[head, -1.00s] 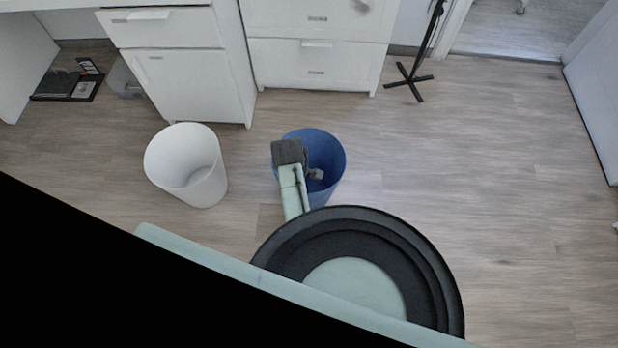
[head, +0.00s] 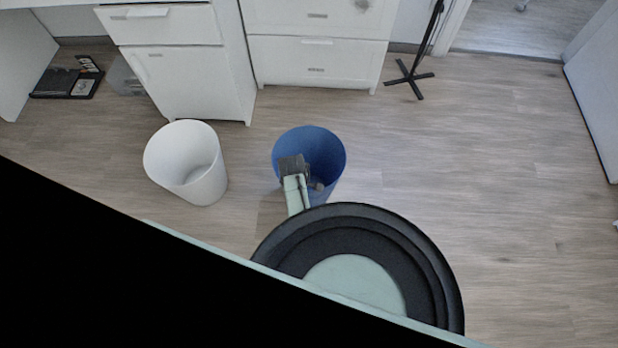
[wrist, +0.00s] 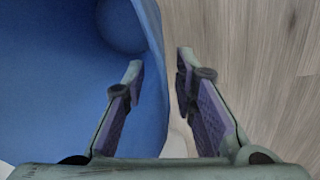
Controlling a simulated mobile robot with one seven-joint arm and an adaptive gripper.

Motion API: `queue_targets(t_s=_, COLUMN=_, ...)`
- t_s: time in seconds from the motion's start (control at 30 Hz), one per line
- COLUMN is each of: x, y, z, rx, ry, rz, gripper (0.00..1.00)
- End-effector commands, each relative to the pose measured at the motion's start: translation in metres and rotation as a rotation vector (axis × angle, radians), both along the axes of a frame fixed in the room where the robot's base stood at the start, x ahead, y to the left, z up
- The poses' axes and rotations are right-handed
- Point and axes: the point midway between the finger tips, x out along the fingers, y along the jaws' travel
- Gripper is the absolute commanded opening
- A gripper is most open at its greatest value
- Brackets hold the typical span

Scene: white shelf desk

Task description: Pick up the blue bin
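The blue bin (head: 325,152) stands upright on the wood floor in the head view, left of the picture's middle line or close to it. In the wrist view its blue wall (wrist: 60,90) fills the left side. My gripper (wrist: 158,75) is open, with one finger on the inner side of the bin wall and the other outside it over the floor. The bin's rim runs between the two fingers. I see a gap between the wall and the right finger. In the head view my arm covers the bin's near left part, and the fingertips are hard to make out.
A white bin (head: 187,162) stands on the floor to the left of the blue bin. White drawer cabinets (head: 317,62) stand behind. A black stand (head: 412,78) is at the back right. The floor (head: 490,180) to the right is clear.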

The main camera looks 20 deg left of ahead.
Motion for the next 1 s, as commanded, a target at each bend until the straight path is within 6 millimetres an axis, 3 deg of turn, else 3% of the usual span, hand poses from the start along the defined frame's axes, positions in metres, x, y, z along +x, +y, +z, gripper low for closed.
queue_targets(t_s=0.23, x=0.0005, y=0.0, z=-0.0013, rx=0.001, ry=-0.001, rz=0.0, gripper=0.25)
queue_targets(t_s=0.6, x=0.0002, y=-0.0001, z=-0.0011, rx=0.0, ry=0.0, rz=0.0, gripper=0.0)
queue_targets(t_s=1.0, x=0.0002, y=-0.0001, z=-0.0011, rx=0.0, ry=0.0, rz=0.0, gripper=0.0)
